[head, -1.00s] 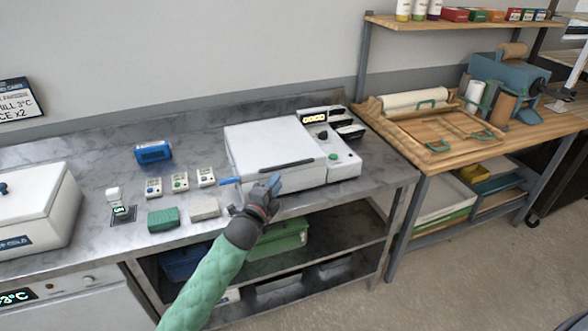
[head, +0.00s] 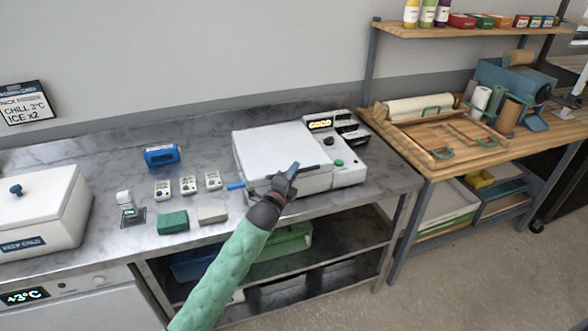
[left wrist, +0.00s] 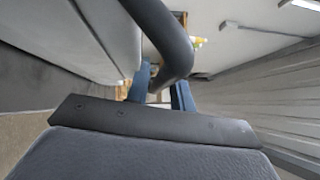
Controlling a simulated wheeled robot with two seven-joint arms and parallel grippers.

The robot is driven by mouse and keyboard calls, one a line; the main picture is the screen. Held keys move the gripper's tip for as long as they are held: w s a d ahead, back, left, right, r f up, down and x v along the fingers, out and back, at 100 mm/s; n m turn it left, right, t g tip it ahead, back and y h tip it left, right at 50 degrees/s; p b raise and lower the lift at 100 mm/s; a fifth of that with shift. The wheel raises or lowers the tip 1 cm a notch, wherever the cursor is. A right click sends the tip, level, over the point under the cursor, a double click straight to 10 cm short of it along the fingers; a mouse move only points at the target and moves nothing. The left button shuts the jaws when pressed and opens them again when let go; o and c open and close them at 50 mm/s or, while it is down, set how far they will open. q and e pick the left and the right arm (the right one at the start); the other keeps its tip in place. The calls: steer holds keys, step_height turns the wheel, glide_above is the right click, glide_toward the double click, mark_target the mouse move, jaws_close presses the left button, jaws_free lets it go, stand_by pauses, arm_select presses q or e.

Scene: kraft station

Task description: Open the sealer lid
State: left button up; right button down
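The sealer (head: 345,172) is a white machine on the steel counter. Its broad white lid (head: 280,150) lies flat and closed, with a dark bar handle (head: 308,169) along the front edge. My left gripper (head: 291,171) is at the front of the lid, at the handle. In the left wrist view its two blue fingers (left wrist: 160,92) stand apart with a gap showing. The dark curved handle (left wrist: 178,45) crosses close in front of them, beside the pale lid. Whether the fingers touch the handle is unclear. My right gripper is not in view.
A blue-handled tool (head: 236,186) lies by the sealer's left front corner. Several small devices, a green block (head: 173,222) and a grey block (head: 212,214) sit to the left. A white chill box (head: 40,210) stands far left. A wooden bench (head: 440,150) adjoins on the right.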

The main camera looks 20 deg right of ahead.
arm_select(q)
steer(key=shift+w+d, duration=0.2)
jaws_close()
steer(key=shift+r, duration=0.1)
